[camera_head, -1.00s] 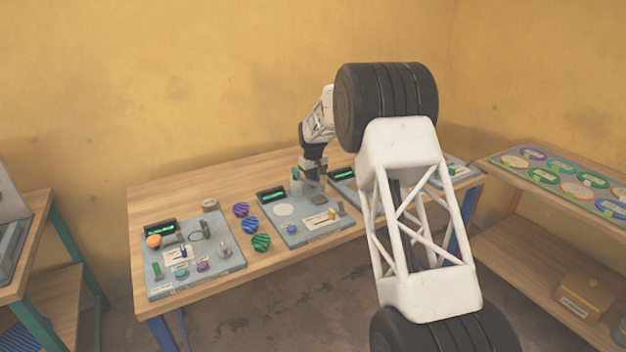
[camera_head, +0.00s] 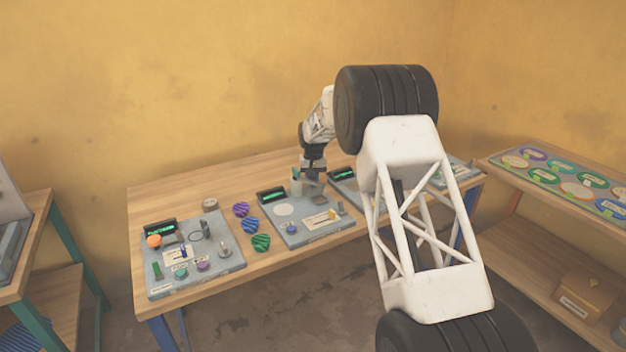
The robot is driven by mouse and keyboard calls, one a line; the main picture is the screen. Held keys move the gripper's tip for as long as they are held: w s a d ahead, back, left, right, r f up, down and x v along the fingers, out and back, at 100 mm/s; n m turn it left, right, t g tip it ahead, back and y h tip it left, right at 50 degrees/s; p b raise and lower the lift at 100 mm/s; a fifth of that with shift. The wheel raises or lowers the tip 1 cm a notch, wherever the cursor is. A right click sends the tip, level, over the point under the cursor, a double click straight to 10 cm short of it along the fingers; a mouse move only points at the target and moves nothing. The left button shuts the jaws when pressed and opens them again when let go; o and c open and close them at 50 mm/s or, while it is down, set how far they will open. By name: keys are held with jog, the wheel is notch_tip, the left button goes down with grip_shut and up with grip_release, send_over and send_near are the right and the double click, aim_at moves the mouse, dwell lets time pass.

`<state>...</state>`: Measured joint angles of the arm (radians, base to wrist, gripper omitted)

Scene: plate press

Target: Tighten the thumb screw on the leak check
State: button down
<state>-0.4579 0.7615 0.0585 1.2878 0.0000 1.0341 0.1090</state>
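My gripper (camera_head: 312,184) points down over the back right part of the middle grey panel (camera_head: 318,236). It is small in this view, and I cannot tell whether its fingers are open or shut or touching anything. The middle panel carries a dark display with green text (camera_head: 272,195), a pale round disc (camera_head: 284,210), a blue knob (camera_head: 292,229) and a yellowish block (camera_head: 318,219). The labels are too small to read, so I cannot tell which panel is the leak check. No thumb screw can be made out; the area under my gripper is partly hidden.
A left panel (camera_head: 215,262) with several knobs lies on the wooden table (camera_head: 180,198). Purple, blue and green striped pieces (camera_head: 261,243) stand between the panels. My arm hides much of the right panel (camera_head: 342,187). A shelf with coloured discs (camera_head: 580,189) is at right.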

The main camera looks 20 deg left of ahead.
jog(key=m, duration=1.3)
dwell(0.4)
jog(key=c, duration=1.2)
grip_release()
jog(key=shift+r, duration=0.1)
jog(key=shift+r, duration=3.85)
